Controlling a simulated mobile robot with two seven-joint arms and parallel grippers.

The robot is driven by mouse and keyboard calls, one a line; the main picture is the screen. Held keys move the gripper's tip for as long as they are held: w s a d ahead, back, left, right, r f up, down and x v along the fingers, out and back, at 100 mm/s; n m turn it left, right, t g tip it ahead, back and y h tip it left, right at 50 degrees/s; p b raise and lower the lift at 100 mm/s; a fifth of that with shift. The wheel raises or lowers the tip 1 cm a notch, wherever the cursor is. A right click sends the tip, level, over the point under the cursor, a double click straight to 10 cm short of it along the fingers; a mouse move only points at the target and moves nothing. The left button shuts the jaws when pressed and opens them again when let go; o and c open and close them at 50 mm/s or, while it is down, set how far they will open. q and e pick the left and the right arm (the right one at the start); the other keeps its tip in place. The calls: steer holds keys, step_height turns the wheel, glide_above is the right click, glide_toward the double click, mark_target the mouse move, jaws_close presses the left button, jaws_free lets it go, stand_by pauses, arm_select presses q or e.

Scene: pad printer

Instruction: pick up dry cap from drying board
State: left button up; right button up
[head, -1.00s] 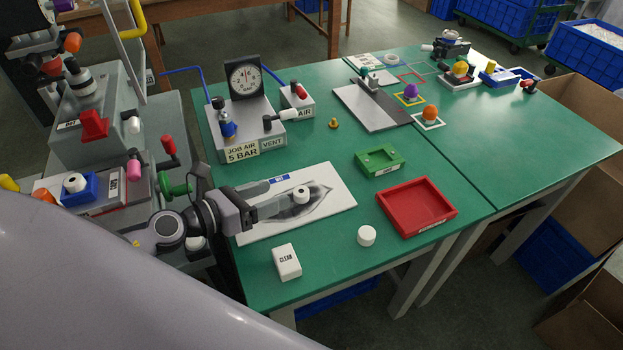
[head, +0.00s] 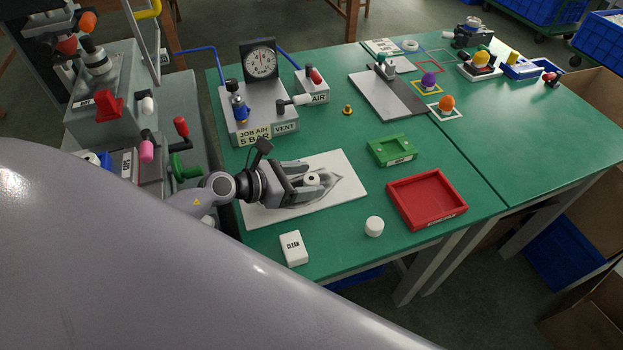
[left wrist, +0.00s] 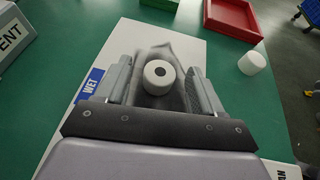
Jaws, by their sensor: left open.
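My left gripper (head: 308,184) is open, low over the board, with one finger on each side of the cap. In the left wrist view the fingers (left wrist: 161,82) stand apart from the cap, with a gap on both sides. A blue WET label (left wrist: 90,83) is on the board's edge. My right gripper is not in view.
A second white cap (head: 374,226) and a white CLEAN block (head: 294,247) stand at the table's front. A red tray (head: 428,222) and green fixture (head: 393,161) are to the right. The gauge unit (head: 266,122) stands behind the board.

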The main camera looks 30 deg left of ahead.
arm_select(q)
steer(key=shift+w+d+f, duration=0.1)
steer(key=shift+w, duration=0.05)
steer(key=c, duration=1.1)
